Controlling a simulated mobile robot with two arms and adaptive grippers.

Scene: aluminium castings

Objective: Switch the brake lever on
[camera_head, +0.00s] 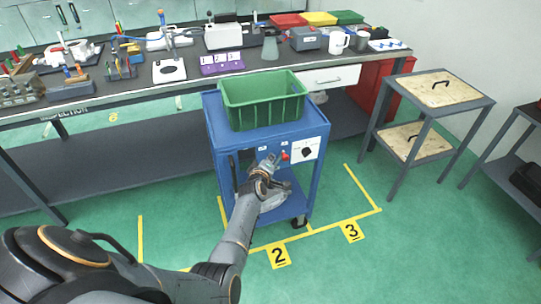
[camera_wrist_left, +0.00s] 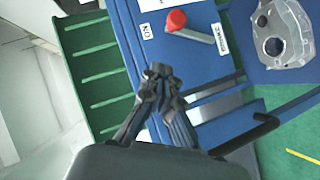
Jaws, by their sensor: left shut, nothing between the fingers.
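The brake lever shows in the left wrist view as a grey bar with a red knob (camera_wrist_left: 175,20), between a white ON label (camera_wrist_left: 147,30) and a BRAKE label (camera_wrist_left: 222,40). In the head view its red knob (camera_head: 284,156) sits on the front of the blue cart (camera_head: 221,133). My left gripper (camera_head: 273,159) is in front of the cart, just left of the knob. In the wrist view its fingers (camera_wrist_left: 158,72) are shut and empty, apart from the lever. My right gripper is not in view.
A green crate (camera_head: 262,114) stands on the cart. A dial (camera_head: 307,152) is right of the lever. A metal casting (camera_wrist_left: 283,35) lies on the cart's lower shelf. A workbench (camera_head: 110,92) with several parts runs behind. Two-tier wood-topped stand (camera_head: 440,88) is at right.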

